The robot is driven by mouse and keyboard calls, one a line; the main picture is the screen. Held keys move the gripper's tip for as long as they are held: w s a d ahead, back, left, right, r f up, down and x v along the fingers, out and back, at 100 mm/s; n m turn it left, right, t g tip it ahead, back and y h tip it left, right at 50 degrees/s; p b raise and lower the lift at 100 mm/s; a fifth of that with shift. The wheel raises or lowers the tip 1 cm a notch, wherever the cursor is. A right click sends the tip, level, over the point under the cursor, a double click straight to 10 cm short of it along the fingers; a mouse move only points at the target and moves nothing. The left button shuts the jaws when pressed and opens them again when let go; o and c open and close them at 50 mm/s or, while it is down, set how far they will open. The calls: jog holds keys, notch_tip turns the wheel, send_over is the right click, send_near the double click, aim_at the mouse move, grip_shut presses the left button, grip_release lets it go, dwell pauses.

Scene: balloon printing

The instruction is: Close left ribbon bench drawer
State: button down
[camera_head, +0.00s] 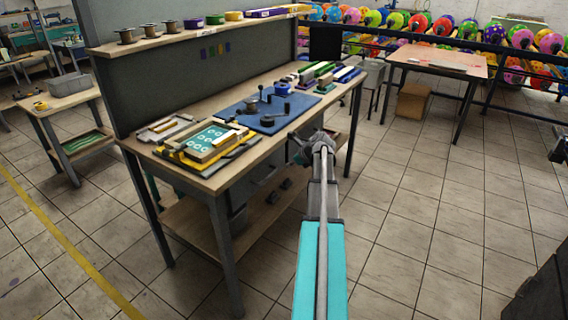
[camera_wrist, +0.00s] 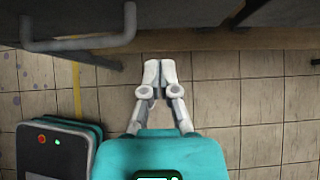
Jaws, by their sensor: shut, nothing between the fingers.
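The ribbon bench (camera_head: 180,182) stands left of centre in the head view, with grey drawer fronts (camera_head: 252,190) under its wooden top. In the wrist view a drawer front with a grey bar handle (camera_wrist: 85,43) spans the upper left. I cannot tell for sure which drawer it is, or how far it stands out. My gripper (camera_head: 318,138) is at the bench's front edge, partly covering the drawer area behind it. In the wrist view my gripper (camera_wrist: 160,68) has its fingertips together, empty, to the right of the handle and apart from it.
The bench top holds a blue mat (camera_head: 268,118), a yellow-framed print tray (camera_head: 205,145) and several coloured blocks. A lower shelf (camera_head: 200,222) runs beneath. A side table (camera_head: 440,60) stands at the back right.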

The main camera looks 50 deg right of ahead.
jog(key=a+p+v, duration=0.1)
jog(key=p+v, duration=0.3)
jog(key=v, duration=0.3)
jog(key=shift+d, duration=0.45)
jog(key=shift+s, duration=0.2)
